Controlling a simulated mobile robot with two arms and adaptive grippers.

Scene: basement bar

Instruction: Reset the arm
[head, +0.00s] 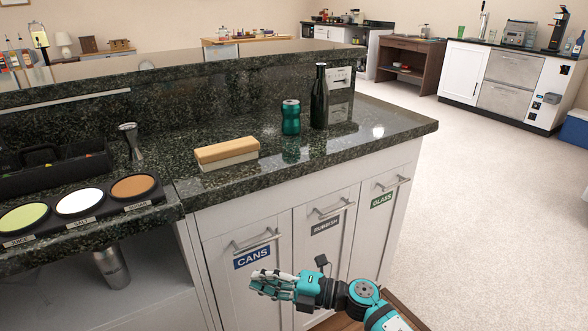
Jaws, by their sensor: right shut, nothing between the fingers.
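My right gripper (267,285) is low in the head view, in front of the white cabinet doors below the counter. It is shut and empty, just below the blue CANS label (257,256). My right arm reaches in from the lower right corner. Whether the fingers touch the door cannot be told. My left gripper does not show.
The dark granite counter (375,130) holds a wood-backed brush (228,151), a teal can (291,118), a dark bottle (319,97) and a metal jigger (131,140). Bar handles (255,240) stick out from the cabinet doors. Open carpet (480,200) lies to the right.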

